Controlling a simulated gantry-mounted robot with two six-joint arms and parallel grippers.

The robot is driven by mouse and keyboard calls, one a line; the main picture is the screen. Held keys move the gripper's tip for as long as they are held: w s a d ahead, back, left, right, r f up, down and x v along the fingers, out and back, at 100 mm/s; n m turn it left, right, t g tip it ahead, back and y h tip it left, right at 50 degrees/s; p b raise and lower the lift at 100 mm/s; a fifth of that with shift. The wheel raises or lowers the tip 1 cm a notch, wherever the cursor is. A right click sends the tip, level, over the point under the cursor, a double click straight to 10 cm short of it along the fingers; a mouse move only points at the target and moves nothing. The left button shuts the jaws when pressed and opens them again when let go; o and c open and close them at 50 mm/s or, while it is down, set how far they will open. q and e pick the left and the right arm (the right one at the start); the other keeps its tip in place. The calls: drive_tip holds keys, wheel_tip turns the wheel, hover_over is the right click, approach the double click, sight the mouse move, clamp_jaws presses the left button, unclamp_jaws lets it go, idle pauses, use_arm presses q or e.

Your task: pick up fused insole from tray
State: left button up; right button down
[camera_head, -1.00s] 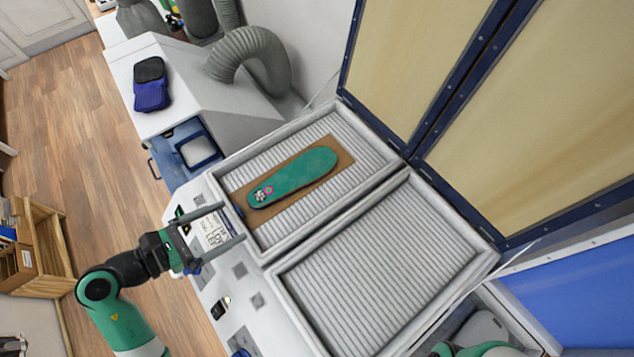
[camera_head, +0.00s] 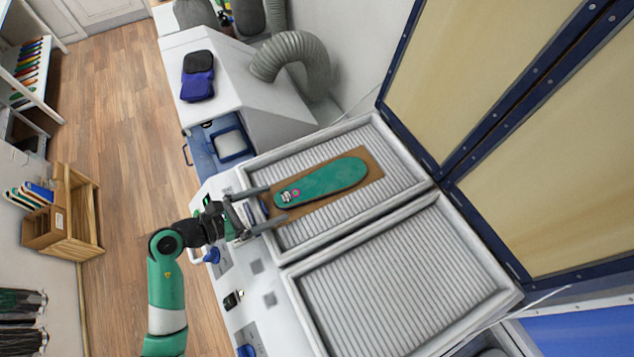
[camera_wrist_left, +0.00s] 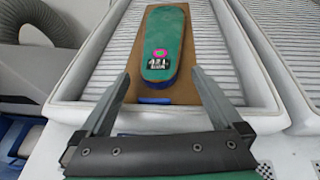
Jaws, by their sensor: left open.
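The fused insole (camera_head: 325,180) is green, with a pink and dark mark at its narrow end. It lies on a brown board (camera_head: 372,170) in the far ribbed tray (camera_head: 400,160). My left gripper (camera_head: 278,205) is open at the tray's left edge, its two fingers pointing toward the insole's marked end. In the left wrist view the insole (camera_wrist_left: 165,35) lies ahead of the open fingers (camera_wrist_left: 160,82), between their lines and not touched. My right gripper is not in view.
A second ribbed tray (camera_head: 395,275) beside it is empty. Raised framed lids (camera_head: 470,70) stand behind the trays. A grey hose (camera_head: 300,55) and a machine with blue-black pads (camera_head: 198,75) stand at the upper left. A wooden rack (camera_head: 75,225) stands on the floor.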

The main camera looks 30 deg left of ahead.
sight(285, 198)
use_arm(q)
drive_tip(key=x, duration=0.3)
drive_tip(key=shift+w+d, duration=0.1)
drive_tip(key=shift+w, duration=0.1)
drive_tip(key=c, duration=1.3)
drive_tip(key=shift+o, duration=0.2)
drive_tip(key=shift+r, duration=0.1)
